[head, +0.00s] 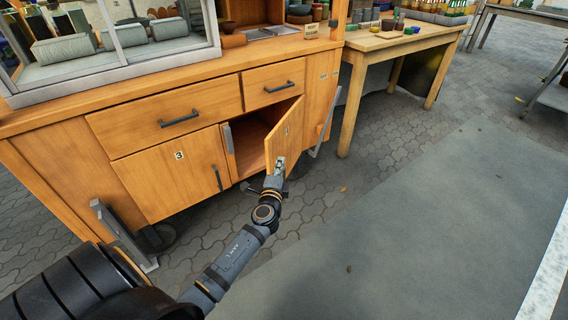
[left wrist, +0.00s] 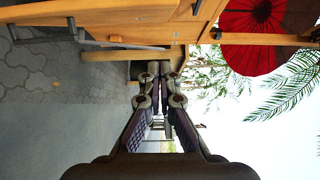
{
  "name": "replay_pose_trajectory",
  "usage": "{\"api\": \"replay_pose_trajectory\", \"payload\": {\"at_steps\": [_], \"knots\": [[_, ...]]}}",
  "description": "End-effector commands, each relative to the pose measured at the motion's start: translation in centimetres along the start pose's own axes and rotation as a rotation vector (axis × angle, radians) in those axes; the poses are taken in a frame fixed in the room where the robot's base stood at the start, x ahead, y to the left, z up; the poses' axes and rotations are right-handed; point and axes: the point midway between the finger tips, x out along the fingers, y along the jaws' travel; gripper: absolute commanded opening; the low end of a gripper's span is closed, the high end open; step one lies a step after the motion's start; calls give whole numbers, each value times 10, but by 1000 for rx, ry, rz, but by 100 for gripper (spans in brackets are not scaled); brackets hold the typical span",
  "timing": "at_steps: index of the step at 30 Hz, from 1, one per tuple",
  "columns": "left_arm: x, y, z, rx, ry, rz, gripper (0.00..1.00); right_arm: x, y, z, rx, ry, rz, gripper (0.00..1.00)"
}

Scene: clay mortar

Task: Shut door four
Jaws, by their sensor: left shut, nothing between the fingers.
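The wooden cart has a lower door standing ajar (head: 287,134), right of the door marked 3 (head: 170,172). I take the ajar one as door four; the small mark on it is too small to read. It swings out toward me, and the dark inside of the compartment (head: 250,140) shows to its left. My left gripper (head: 279,163) is shut and empty, at the lower part of this door's free edge. I cannot tell whether it touches. In the left wrist view the closed fingers (left wrist: 158,78) show in the middle, with cart wood (left wrist: 100,14) above. My right gripper is not in view.
Two drawers, left (head: 172,112) and right (head: 273,86), are shut above the doors. A grey metal leg (head: 325,125) stands right of the door. A wooden table (head: 400,38) with pots is at the right. The paving in front is clear.

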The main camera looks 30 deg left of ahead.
Motion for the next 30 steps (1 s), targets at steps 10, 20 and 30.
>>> {"api": "replay_pose_trajectory", "payload": {"at_steps": [10,20,30], "knots": [[77,2,0,-2,-2,-1,0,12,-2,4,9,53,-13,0],[86,1,37,-1,-1,2,0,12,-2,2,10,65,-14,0],[86,1,39,-2,0,2,0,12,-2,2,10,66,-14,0]]}}
